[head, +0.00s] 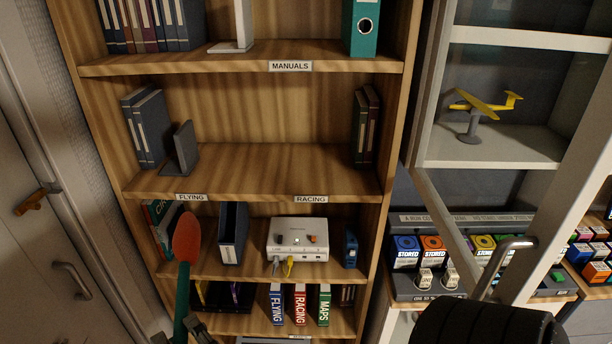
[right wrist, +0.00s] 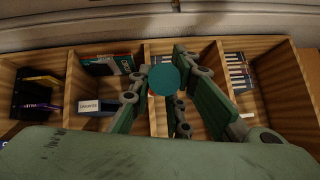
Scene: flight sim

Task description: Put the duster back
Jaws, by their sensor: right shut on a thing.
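The duster (head: 186,238) has an orange-red head and a teal-green handle. It stands nearly upright in front of the left side of the bookcase in the head view, head up. My right gripper (head: 183,328) is shut on its handle at the bottom of the head view, partly cut off by the frame edge. In the right wrist view, the round teal end of the duster (right wrist: 163,80) shows between the green fingers of my right gripper (right wrist: 165,95). The orange head is mostly hidden there. My left gripper is not in view.
The wooden bookcase (head: 240,184) holds binders, a white box (head: 298,239) and books labelled flying, racing and maps. A glass-front cabinet (head: 505,140) at right holds a yellow model plane (head: 482,104). A grey door (head: 50,230) stands at left. The middle shelf is largely clear.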

